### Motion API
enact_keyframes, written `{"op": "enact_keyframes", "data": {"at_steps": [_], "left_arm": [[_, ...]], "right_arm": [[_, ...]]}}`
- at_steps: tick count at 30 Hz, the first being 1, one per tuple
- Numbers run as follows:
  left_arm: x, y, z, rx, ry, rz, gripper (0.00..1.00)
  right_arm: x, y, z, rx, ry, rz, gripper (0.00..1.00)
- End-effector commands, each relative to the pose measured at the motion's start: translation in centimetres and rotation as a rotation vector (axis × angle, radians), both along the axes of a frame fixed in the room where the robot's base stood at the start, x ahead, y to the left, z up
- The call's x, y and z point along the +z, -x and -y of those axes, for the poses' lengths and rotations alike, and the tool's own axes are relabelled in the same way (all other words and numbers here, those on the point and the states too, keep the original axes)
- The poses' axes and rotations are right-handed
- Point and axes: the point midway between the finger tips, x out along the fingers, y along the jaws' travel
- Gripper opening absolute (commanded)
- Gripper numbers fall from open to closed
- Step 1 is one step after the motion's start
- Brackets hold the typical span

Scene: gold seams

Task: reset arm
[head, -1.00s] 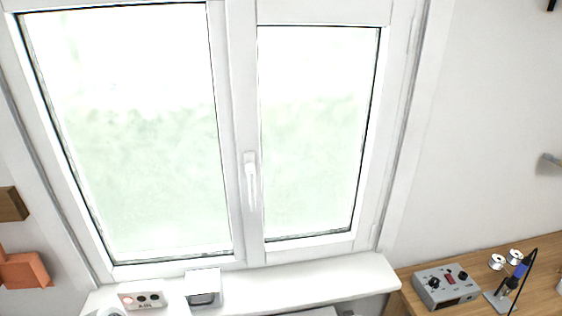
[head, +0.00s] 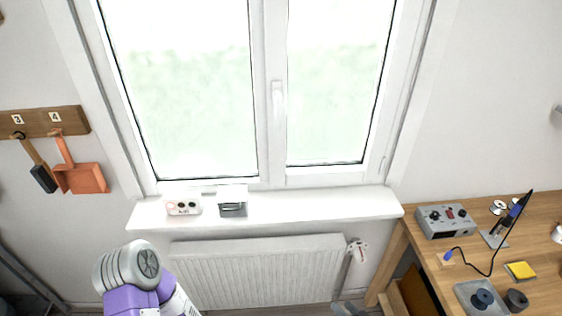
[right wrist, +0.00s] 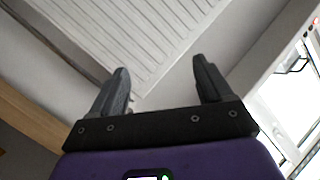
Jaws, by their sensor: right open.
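My right gripper (right wrist: 163,78) is open in the right wrist view, its two dark fingers apart with nothing between them. A purple and grey link of my own arm rises at the lower left of the head view. My left gripper is not in view.
A white radiator (head: 258,272) hangs under the windowsill (head: 300,209), which holds small devices. A wooden desk (head: 480,265) at right carries a grey control box (head: 444,221) and soldering tools. A dustpan (head: 82,178) and brush (head: 42,178) hang at left.

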Motion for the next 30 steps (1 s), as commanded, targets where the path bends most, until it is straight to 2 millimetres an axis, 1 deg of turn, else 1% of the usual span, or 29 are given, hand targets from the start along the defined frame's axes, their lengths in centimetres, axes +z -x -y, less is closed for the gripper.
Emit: {"op": "enact_keyframes", "data": {"at_steps": [1, 2, 3, 5, 6, 8, 9, 11, 12, 15, 18, 21, 25, 30], "left_arm": [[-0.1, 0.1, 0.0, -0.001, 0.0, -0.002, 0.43], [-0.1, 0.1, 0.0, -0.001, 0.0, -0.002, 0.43], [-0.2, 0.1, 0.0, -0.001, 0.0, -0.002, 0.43], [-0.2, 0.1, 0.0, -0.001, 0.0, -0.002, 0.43], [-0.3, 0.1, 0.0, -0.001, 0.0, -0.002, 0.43], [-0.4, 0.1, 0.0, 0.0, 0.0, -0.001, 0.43], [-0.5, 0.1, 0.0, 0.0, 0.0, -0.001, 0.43], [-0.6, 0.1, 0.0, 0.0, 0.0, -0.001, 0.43], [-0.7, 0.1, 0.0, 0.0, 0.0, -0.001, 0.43], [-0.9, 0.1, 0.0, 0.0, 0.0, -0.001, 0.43], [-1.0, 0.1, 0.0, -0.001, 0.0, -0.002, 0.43], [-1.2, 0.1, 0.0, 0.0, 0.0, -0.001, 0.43], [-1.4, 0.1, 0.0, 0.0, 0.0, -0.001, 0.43], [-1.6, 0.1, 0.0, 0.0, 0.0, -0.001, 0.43]], "right_arm": [[0.1, 0.5, -1.7, 0.057, -0.032, -0.059, 0.79], [0.1, 1.0, -2.8, 0.094, -0.053, -0.105, 0.79], [0.1, 1.8, -4.3, 0.144, -0.079, -0.171, 0.79], [0.2, 3.2, -6.6, 0.222, -0.112, -0.286, 0.79], [0.3, 4.5, -8.2, 0.277, -0.127, -0.374, 0.79], [0.5, 6.7, -10.3, 0.348, -0.135, -0.517, 0.79], [0.6, 8.2, -11.4, 0.388, -0.128, -0.61, 0.79], [0.9, 10.6, -12.6, 0.432, -0.104, -0.746, 0.79], [1.1, 12.1, -13.2, 0.451, -0.078, -0.829, 0.79], [1.8, 15.6, -13.9, 0.466, 0.012, -1.012, 0.79], [2.7, 18.5, -13.8, 0.437, 0.122, -1.147, 0.79], [3.9, 20.5, -13.4, 0.374, 0.232, -1.225, 0.79], [5.8, 22.1, -12.9, 0.264, 0.34, -1.247, 0.79], [8.6, 22.8, -13.4, 0.139, 0.371, -1.197, 0.79]]}}
